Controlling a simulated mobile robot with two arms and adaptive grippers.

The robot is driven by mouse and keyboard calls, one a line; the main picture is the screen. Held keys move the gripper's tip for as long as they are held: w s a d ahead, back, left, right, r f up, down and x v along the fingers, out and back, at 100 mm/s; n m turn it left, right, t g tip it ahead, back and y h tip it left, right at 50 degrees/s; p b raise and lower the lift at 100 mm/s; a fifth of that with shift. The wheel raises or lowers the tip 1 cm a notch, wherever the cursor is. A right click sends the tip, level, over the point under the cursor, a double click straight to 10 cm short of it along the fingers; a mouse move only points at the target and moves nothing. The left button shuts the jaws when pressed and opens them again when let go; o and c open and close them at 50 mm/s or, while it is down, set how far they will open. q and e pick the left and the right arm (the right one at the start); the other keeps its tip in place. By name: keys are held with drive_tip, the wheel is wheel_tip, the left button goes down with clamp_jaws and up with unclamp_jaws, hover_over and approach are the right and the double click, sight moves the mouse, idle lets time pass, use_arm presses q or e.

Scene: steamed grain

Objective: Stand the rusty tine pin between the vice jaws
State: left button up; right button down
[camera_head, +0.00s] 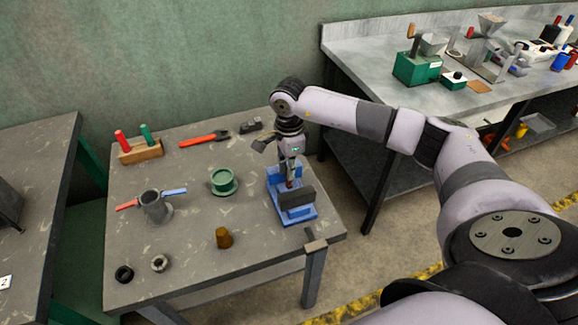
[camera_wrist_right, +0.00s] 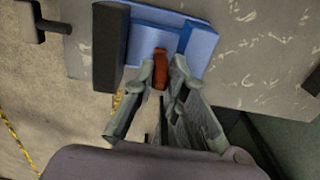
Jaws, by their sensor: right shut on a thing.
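The rusty tine pin (camera_wrist_right: 161,68) is a short red-brown piece between the fingertips of my right gripper (camera_wrist_right: 161,82) in the right wrist view. The gripper is shut on it. In the head view my right gripper (camera_head: 290,172) points down over the blue vice (camera_head: 300,212), near the table's right edge. The vice has a dark jaw block (camera_head: 295,196) towards the front. In the wrist view the pin overlaps the blue vice body (camera_wrist_right: 200,42), right of the dark jaw (camera_wrist_right: 108,50). I cannot tell whether its lower end touches the vice. My left gripper is not in view.
Left of the vice are a green round pot (camera_head: 223,182), a brown cup (camera_head: 223,238) and a grey mug-like vessel (camera_head: 156,207). Red-handled pliers (camera_head: 204,139) and a wooden block with handles (camera_head: 140,151) lie behind.

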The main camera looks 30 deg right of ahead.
drive_tip(key=c, duration=2.1)
unclamp_jaws()
drive_tip(key=shift+f, duration=0.1)
drive_tip(key=o, duration=0.5)
drive_tip(key=shift+r, duration=0.3)
wheel_tip(320, 180, up, 12)
drive_tip(key=b, duration=0.3)
